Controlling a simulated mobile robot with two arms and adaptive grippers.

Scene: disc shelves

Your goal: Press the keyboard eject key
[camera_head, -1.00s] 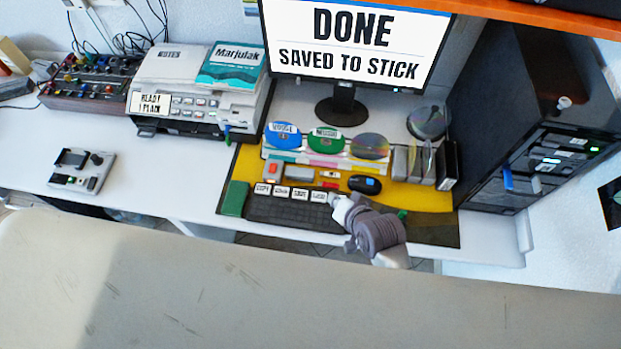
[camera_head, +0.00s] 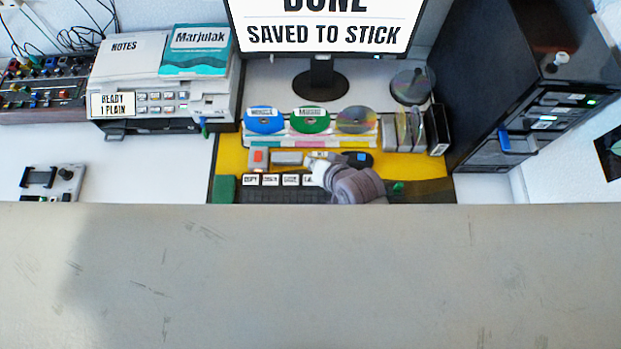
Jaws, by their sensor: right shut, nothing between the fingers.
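The leftmost label reads like "COPY"; the others are too small to read surely, so I cannot tell which is eject. My right gripper (camera_head: 322,174) is shut and empty above the right end of that row, and its grey wrist hides the keyboard's right part. I cannot tell whether it touches a key. The monitor (camera_head: 322,35) shows "SAVED TO STICK" under a cut-off line. My left gripper is not in view.
A rack of discs (camera_head: 310,122) stands behind the keyboard. A black computer tower (camera_head: 530,90) stands at right, with a blue stick (camera_head: 504,140) in its front. A printer (camera_head: 150,95) stands at left. A large pale surface fills the foreground and hides the desk's front edge.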

